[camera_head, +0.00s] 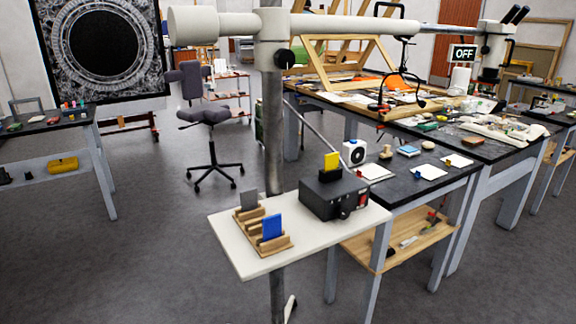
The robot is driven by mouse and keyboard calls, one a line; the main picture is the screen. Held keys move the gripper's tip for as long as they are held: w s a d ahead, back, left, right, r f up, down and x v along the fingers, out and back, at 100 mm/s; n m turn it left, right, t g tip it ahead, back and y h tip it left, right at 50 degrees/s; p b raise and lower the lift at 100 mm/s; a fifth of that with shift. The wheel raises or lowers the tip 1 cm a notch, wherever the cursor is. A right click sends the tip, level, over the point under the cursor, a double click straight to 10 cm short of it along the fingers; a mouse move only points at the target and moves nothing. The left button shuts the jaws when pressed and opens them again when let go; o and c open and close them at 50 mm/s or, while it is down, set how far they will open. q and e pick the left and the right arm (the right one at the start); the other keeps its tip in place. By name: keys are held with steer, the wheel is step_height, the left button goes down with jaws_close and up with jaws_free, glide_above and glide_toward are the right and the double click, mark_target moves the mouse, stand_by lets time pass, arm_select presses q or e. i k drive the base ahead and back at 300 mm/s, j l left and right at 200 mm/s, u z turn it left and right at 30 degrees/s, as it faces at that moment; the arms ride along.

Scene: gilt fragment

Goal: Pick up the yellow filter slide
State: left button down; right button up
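The yellow filter slide (332,162) stands upright in the top of a black box-shaped device (334,193) with a lens-like knob on its front. The device sits on the right part of a small white shelf (230,245). A wooden slide rack (262,232) stands on the left part of the same shelf. It holds a blue slide (272,227) at the front and a grey slide (249,199) at the back. Neither of my grippers shows in this view.
A grey metal post (272,130) rises behind the shelf and carries a white microscope arm (345,25) overhead. A cluttered dark workbench (415,187) stands close on the right. A swivel chair (205,115) is behind. Open floor (120,265) lies to the left.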

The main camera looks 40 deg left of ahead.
mark_target(331, 160)
steer(key=u, duration=1.05)
steer(key=i+l, duration=0.15)
steer(key=l, duration=0.35)
steer(key=i+l+u, duration=0.1)
steer(key=l, duration=0.35)
steer(key=i+l, duration=0.1)
steer(key=l, duration=0.4)
steer(key=i+l, duration=0.15)
steer(key=l, duration=0.35)
steer(key=i+l+u, duration=0.1)
steer(key=l, duration=0.4)
steer(key=i+l, duration=0.1)
steer(key=l, duration=0.4)
steer(key=u, duration=0.05)
